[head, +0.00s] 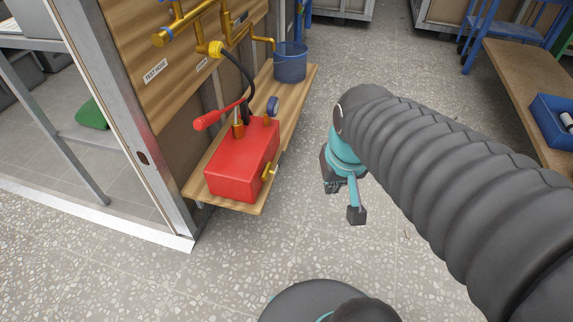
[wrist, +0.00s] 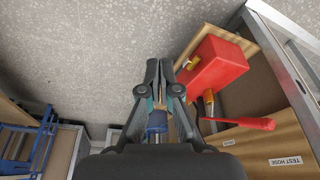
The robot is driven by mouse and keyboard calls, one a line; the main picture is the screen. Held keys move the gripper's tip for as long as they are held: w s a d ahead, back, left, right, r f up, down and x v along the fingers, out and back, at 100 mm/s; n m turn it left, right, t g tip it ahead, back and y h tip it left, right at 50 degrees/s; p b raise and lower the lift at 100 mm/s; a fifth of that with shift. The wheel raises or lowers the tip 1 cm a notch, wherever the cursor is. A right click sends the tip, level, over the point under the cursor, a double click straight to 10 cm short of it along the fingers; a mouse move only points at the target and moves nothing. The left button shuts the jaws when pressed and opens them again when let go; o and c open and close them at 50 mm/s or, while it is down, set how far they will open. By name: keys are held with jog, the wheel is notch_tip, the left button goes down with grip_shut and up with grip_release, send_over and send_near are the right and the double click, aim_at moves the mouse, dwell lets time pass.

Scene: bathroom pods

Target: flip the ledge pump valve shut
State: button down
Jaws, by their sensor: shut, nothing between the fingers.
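The red pump (head: 240,172) sits on the wooden ledge (head: 290,104) by the pod wall. Its small brass valve (head: 270,172) is on the side facing my arm. The valve also shows in the wrist view (wrist: 192,63), at the near edge of the red tank; it is too small to tell its lever's exact angle. My gripper (wrist: 159,66) is shut and empty, to the left of the valve in the wrist view and apart from it. In the head view my gripper (head: 333,187) hangs over the floor, right of the pump, partly hidden by my arm.
The pump has a red handle (head: 206,121), a blue gauge (head: 272,106) and a black hose (head: 240,68) running up to brass pipes (head: 190,22). A blue bucket (head: 291,66) stands on the ledge's far end. A workbench (head: 520,80) is at right. Floor between is clear.

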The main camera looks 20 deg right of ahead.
aim_at(279, 164)
jog(key=w+d+f+m+g+y+b, duration=0.15)
jog(key=w+f+m+y, duration=0.3)
jog(key=f, duration=0.55)
jog(key=w+d+f+m+y+b, duration=0.1)
jog(key=w+d+f+m+y, duration=0.15)
jog(key=w+f+m, duration=0.55)
jog(key=w+d+f+m+g+y+b, duration=0.1)
jog(key=w+f+m+y+b, duration=0.2)
jog(key=f, duration=0.9)
jog(key=w+d+m+t+y+p, duration=0.1)
jog(key=w+m+t, duration=0.5)
jog(key=w, duration=0.6)
jog(key=shift+d+r+m+y, duration=0.4)
jog(key=shift+d+m+y, duration=0.15)
jog(key=shift+d+y, duration=0.3)
jog(key=w+a, duration=0.4)
jog(key=a, duration=0.4)
jog(key=shift+w+r, duration=0.3)
jog(key=shift+r, duration=0.05)
